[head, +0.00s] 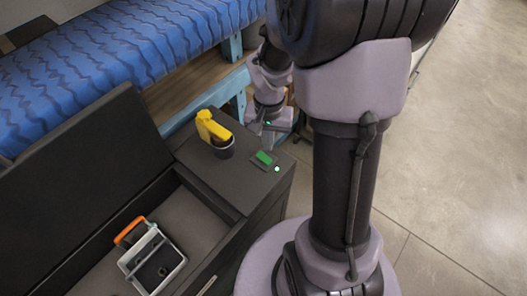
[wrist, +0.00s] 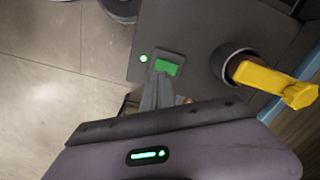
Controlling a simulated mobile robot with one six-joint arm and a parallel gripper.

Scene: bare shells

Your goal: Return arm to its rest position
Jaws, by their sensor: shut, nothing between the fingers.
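My arm stands on its base in the right half of the head view, and its wrist hangs down at the cabinet's far right corner. My gripper (wrist: 157,95) shows in the wrist view with its fingers together and nothing between them. It points toward the cabinet top (wrist: 190,30), near a green panel (wrist: 168,66) and a small lit dot.
A yellow-handled tool (head: 212,127) stands in a dark round holder (head: 224,149) on the cabinet. Left of it, an open compartment holds a white-framed caddy (head: 152,262) with an orange handle. A blue-covered bed (head: 120,50) lies behind. The floor (head: 465,130) at right is clear.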

